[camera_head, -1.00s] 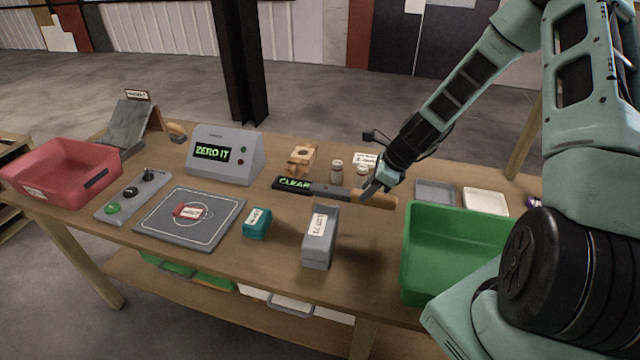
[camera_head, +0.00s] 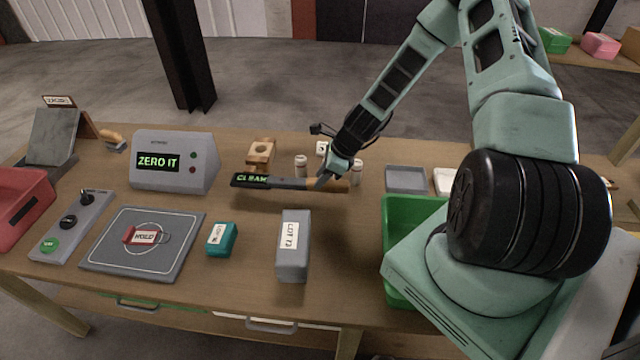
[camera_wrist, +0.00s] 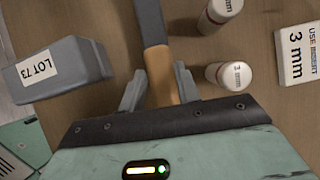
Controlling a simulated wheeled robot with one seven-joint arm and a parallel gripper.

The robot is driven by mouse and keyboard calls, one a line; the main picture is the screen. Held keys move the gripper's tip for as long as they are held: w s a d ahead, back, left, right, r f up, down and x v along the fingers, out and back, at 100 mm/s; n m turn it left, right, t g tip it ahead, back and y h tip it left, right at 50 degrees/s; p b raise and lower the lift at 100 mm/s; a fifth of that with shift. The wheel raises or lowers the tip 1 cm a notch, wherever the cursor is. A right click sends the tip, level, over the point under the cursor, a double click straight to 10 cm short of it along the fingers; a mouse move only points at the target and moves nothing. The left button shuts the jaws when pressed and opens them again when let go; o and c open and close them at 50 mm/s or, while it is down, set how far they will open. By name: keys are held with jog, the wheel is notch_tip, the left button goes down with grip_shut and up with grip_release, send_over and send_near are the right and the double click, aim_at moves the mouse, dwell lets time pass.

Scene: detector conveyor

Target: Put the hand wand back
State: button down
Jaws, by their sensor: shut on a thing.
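The hand wand (camera_head: 285,183) has a dark flat head with a green "CLEAR" display, a grey shaft and a wooden handle. My gripper (camera_head: 326,180) is shut on its handle and holds it level, head to the left, over the middle of the table. In the wrist view the wooden handle (camera_wrist: 160,78) lies between my two fingers (camera_wrist: 158,90), with the shaft running up out of frame. A wooden block with a round hole (camera_head: 261,150) stands just behind the wand's head. The wand's height above the table is hard to tell.
Small vials (camera_head: 301,165) stand close behind the wand. A grey "LOT 73" box (camera_head: 293,250) and a teal box (camera_head: 221,240) are in front. The grey "ZERO IT" console (camera_head: 175,160) is left. A green bin (camera_head: 398,208) and grey tray (camera_head: 405,178) are right.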

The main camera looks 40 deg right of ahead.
jog(key=shift+f+p, duration=0.55)
jog(key=shift+f, duration=1.45)
jog(key=c, duration=1)
grip_release()
